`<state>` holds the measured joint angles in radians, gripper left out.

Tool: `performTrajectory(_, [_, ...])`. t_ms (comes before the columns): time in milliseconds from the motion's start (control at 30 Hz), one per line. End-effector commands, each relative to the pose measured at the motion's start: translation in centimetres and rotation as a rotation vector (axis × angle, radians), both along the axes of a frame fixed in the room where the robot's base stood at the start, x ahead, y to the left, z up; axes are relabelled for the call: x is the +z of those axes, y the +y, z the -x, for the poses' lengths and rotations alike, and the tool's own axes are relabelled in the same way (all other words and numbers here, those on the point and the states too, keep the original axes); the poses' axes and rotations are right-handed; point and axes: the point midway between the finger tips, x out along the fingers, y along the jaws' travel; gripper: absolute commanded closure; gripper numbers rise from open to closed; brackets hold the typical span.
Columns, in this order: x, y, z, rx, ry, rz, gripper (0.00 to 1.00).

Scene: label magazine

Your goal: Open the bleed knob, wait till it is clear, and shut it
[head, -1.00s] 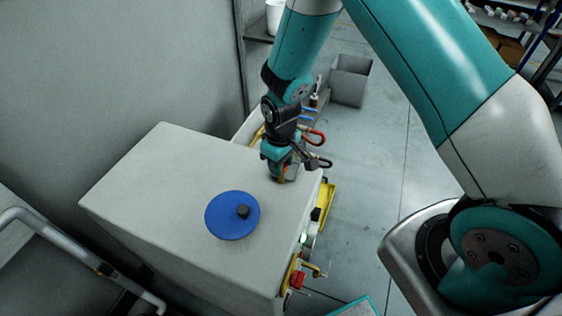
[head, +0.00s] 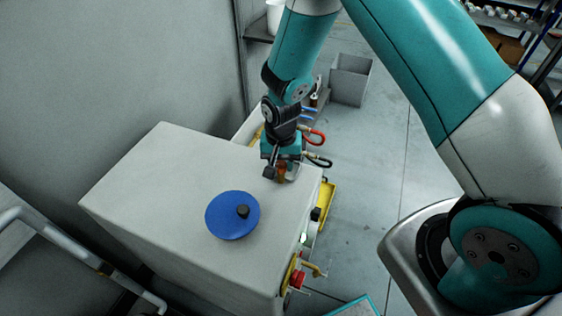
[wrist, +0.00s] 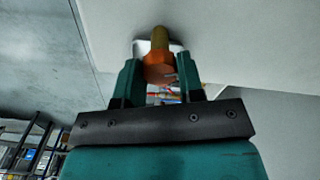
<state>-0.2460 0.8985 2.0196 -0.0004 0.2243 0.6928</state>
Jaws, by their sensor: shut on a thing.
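The bleed knob (wrist: 158,66) is an orange faceted piece between my two green fingers in the wrist view. A yellow-brown cylinder (wrist: 160,37) rises from it against a pale plate. My gripper (wrist: 159,82) is shut on the knob. In the head view my gripper (head: 279,172) is at the far right corner of the pale cabinet (head: 160,170), with a small orange-brown part (head: 283,167) showing beside its fingers. I cannot tell from these frames whether the knob is open or what any fluid looks like.
A blue disc with a black knob (head: 232,216) sits on the cabinet top. Red and yellow fittings (head: 298,276) stick out from the cabinet's right side. Hoses (head: 314,138) hang behind my gripper. A grey bin (head: 350,80) stands on the floor, with open floor to the right.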

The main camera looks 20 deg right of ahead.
Motion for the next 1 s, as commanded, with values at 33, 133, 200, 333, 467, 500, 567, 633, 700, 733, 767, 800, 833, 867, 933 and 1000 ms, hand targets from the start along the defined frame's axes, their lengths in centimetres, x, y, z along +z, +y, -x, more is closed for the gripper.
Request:
performTrajectory(33, [0.14,-0.02,-0.18,-0.04,-0.005,0.0,0.89])
performTrajectory(133, [0.14,-0.02,-0.19,-0.119,-0.005,0.0,0.89])
performTrajectory(200, [0.14,-0.02,-0.19,-0.168,-0.005,0.001,0.89])
performTrajectory(333, [0.14,-0.03,-0.2,-0.243,-0.006,0.0,0.89])
performTrajectory(467, [0.14,-0.04,-0.2,-0.298,-0.006,0.0,0.89])
performTrajectory(500, [0.14,-0.03,-0.21,-0.31,-0.006,0.0,0.89])
performTrajectory(567, [0.14,-0.04,-0.2,-0.326,-0.007,0.0,0.89])
performTrajectory(633, [0.14,-0.04,-0.2,-0.339,-0.007,0.0,0.89])
performTrajectory(700, [0.14,-0.05,-0.21,-0.349,-0.007,0.0,0.89])
performTrajectory(733, [0.15,-0.05,-0.21,-0.352,-0.007,0.0,0.88])
performTrajectory(767, [0.15,-0.05,-0.21,-0.354,-0.007,0.0,0.88])
performTrajectory(800, [0.15,-0.05,-0.21,-0.356,-0.007,0.0,0.88])
performTrajectory(833, [0.15,-0.05,-0.21,-0.357,-0.007,0.0,0.88])
performTrajectory(867, [0.15,-0.05,-0.21,-0.357,-0.007,0.0,0.88])
performTrajectory(933, [0.15,-0.05,-0.21,-0.357,-0.007,0.0,0.88])
performTrajectory(1000, [0.15,-0.05,-0.21,-0.357,-0.007,0.0,0.88])
